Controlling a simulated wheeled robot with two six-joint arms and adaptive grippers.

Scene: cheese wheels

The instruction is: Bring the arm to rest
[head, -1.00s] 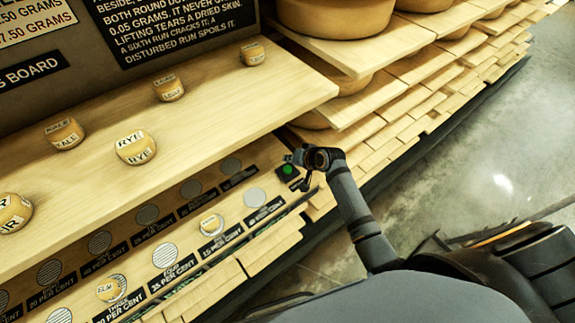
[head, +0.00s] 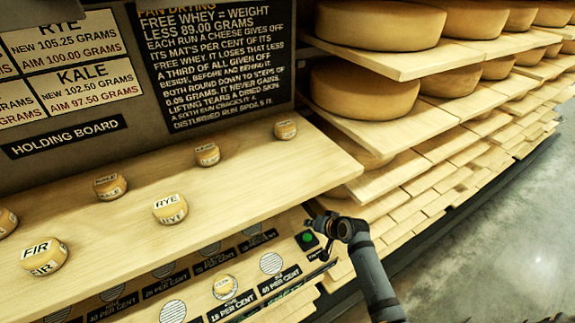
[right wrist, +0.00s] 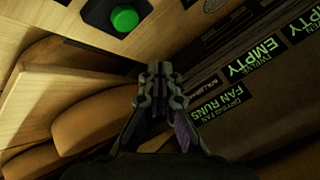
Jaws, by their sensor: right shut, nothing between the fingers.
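My right arm comes up from the bottom of the head view, and its gripper (head: 314,225) is beside the green button (head: 307,238) at the end of the lower mat shelf. In the right wrist view the fingers (right wrist: 160,82) are together with nothing between them. The green button (right wrist: 124,18) shows there at the top, apart from the fingertips. My left gripper is in neither view.
Small labelled cheeses, among them RYE (head: 170,209) and FIR (head: 43,256), stand on the upper wooden shelf (head: 250,180). One small cheese (head: 225,286) sits on the lower mat row. Big cheese wheels (head: 365,92) fill racks at right. Open floor (head: 500,250) lies at far right.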

